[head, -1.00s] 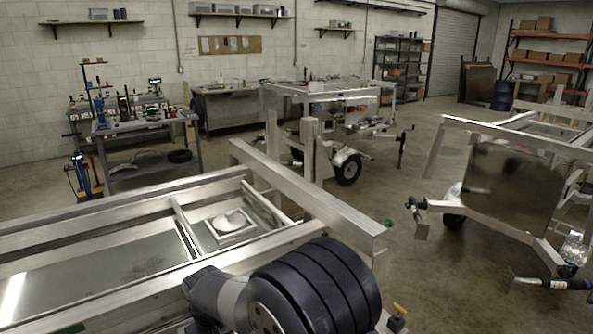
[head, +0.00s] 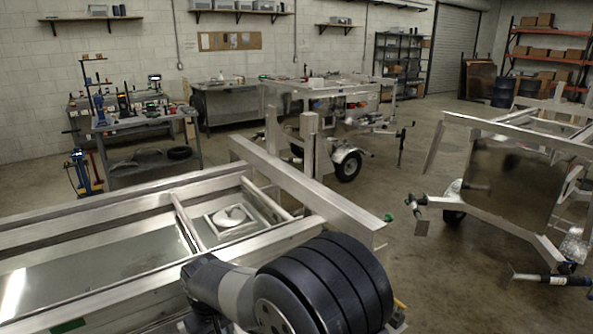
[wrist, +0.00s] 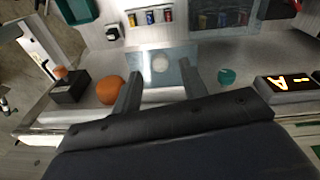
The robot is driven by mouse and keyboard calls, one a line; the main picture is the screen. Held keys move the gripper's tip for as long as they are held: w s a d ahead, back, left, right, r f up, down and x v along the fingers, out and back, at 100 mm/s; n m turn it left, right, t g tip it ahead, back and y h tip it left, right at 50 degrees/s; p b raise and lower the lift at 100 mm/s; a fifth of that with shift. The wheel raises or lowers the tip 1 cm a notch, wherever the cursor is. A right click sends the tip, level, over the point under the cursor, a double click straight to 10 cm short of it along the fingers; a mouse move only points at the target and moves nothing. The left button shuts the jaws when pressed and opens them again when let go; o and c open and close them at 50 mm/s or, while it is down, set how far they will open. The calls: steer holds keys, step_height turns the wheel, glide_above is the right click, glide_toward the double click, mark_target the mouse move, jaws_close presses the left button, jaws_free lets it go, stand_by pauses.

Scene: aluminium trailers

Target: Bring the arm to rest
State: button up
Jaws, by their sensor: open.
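My gripper (wrist: 160,88) shows in the wrist view with its two grey fingers spread apart and nothing between them. Beyond the fingertips is a shiny metal plate with a pale round spot (wrist: 160,63). An orange round object (wrist: 110,90) lies left of the left finger, and a small teal object (wrist: 226,76) lies right of the right finger. In the head view my arm's dark links are folded low at the bottom centre, beside the near aluminium trailer frame (head: 330,208); the gripper is hidden there.
In the wrist view a black box (wrist: 70,86) stands left and a lit display (wrist: 288,88) right. In the head view a second trailer (head: 330,88) stands behind, a third (head: 510,185) to the right, and a tool cart (head: 140,125) at left. Open concrete floor lies between.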

step_height(320, 180, down, 2)
steer(key=shift+w, duration=0.1)
steer(key=shift+f, duration=0.25)
steer(key=shift+s+d+f+t+y, duration=0.2)
steer(key=shift+s+t+y, duration=0.1)
steer(key=shift+t, duration=0.2)
steer(key=shift+s+f+t+y+b, duration=0.1)
steer(key=shift+f+t+y+b, duration=0.4)
steer(key=shift+f+t, duration=0.25)
steer(key=shift+r, duration=0.1)
